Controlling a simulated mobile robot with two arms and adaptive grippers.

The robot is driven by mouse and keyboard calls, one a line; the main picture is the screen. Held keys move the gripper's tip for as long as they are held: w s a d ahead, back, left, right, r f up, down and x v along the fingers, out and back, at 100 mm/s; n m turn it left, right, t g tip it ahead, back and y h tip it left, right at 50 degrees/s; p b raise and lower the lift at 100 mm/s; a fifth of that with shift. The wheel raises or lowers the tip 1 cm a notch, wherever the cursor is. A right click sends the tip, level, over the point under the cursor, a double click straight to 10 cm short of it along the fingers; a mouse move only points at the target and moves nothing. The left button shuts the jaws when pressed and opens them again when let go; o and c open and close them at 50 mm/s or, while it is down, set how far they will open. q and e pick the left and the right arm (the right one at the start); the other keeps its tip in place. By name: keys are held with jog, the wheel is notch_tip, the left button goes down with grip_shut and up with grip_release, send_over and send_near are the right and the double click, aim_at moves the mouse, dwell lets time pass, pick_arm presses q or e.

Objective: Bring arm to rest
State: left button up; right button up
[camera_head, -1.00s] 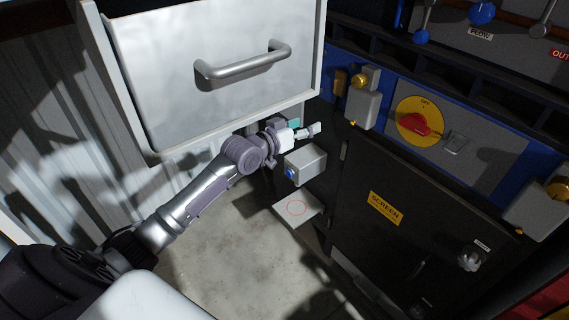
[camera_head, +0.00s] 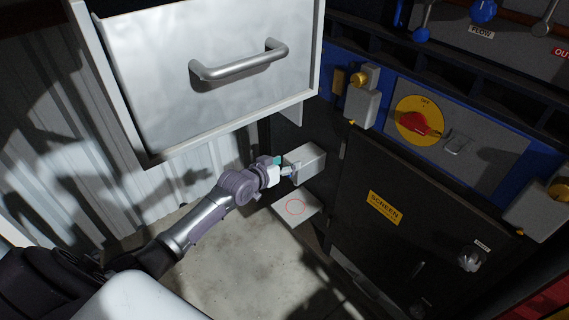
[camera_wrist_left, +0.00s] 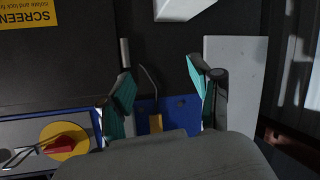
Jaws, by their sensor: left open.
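My left gripper (camera_head: 287,170) is low under the overhanging white drawer, in front of the small grey box (camera_head: 308,163) on the machine's side. It overlaps the left end of that box in the head view; I cannot tell whether they touch. In the left wrist view the two teal-padded fingers (camera_wrist_left: 160,84) stand apart with nothing between them. My right gripper is in neither view.
The white drawer front (camera_head: 165,85) with its metal handle (camera_head: 240,60) hangs above my arm. To the right are the black door with a yellow SCREEN label (camera_head: 384,207) and a red rotary switch (camera_head: 413,122). A pad with a red circle (camera_head: 312,212) lies below the gripper.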

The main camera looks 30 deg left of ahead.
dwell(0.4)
pick_arm(q)
jog(key=s+f+g+y, duration=0.1)
jog(key=s+f+g, duration=0.1)
jog(key=s+f, duration=0.7)
jog(key=s+d+f+g, duration=0.15)
jog(key=s+f, duration=0.35)
jog(key=f, duration=0.7)
jog(key=s+a+f+g+y, duration=0.1)
jog(key=s+f+g, duration=0.2)
jog(key=s+f, duration=0.6)
jog(key=s+d+f+m+g, duration=0.1)
jog(key=s+f, duration=0.4)
jog(key=s, duration=0.6)
jog(key=s+d+f+m+g, duration=0.1)
jog(key=s+d+f+g, duration=0.2)
jog(key=s, duration=0.8)
jog(key=s+d+f+m+g, duration=0.1)
jog(key=s+d+f, duration=0.3)
jog(key=s+f, duration=0.4)
jog(key=s+g, duration=0.1)
jog(key=s, duration=0.1)
jog(key=shift+s+d+f, duration=0.2)
jog(key=shift+s+d, duration=0.2)
